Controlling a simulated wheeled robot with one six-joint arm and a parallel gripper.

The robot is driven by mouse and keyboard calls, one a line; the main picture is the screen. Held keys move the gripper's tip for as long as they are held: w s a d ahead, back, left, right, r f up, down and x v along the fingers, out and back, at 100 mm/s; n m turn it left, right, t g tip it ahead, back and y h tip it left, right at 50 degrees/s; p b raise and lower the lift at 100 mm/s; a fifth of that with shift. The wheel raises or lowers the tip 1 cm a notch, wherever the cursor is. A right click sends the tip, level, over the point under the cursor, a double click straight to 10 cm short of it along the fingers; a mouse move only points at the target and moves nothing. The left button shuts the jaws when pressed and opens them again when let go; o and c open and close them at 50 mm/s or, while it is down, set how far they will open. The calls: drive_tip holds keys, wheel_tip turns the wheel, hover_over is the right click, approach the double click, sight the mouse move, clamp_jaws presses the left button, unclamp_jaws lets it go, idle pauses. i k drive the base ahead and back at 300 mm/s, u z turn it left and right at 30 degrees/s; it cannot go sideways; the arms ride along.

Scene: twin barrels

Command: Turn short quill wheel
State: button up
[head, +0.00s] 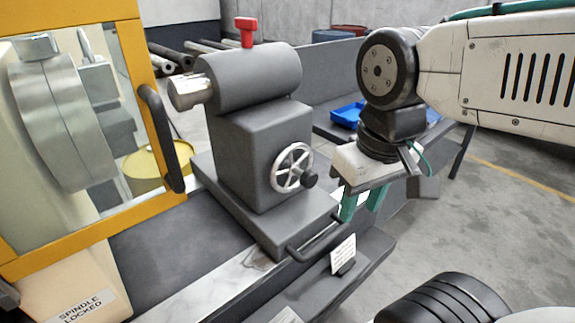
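The silver spoked handwheel (291,168) sits on the side of a grey tailstock (243,150). It has a dark handle knob (309,180) at its lower right. The silver quill (189,93) sticks out a short way from the tailstock's left end. My gripper (361,206) hangs to the right of the wheel, apart from it in the picture. Its teal fingers point down, with a gap between them and nothing visible in it. The fingertips are partly hard to make out.
A red lever (247,32) stands on top of the tailstock. A bar handle (316,240) and a small white card (343,254) are below the wheel. Open floor lies at right.

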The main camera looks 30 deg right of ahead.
sight(308, 178)
drive_tip(key=z, duration=0.55)
drive_tip(key=k, duration=1.3)
drive_tip(key=z, duration=0.55)
drive_tip(key=i, duration=0.7)
drive_tip(key=z, duration=0.05)
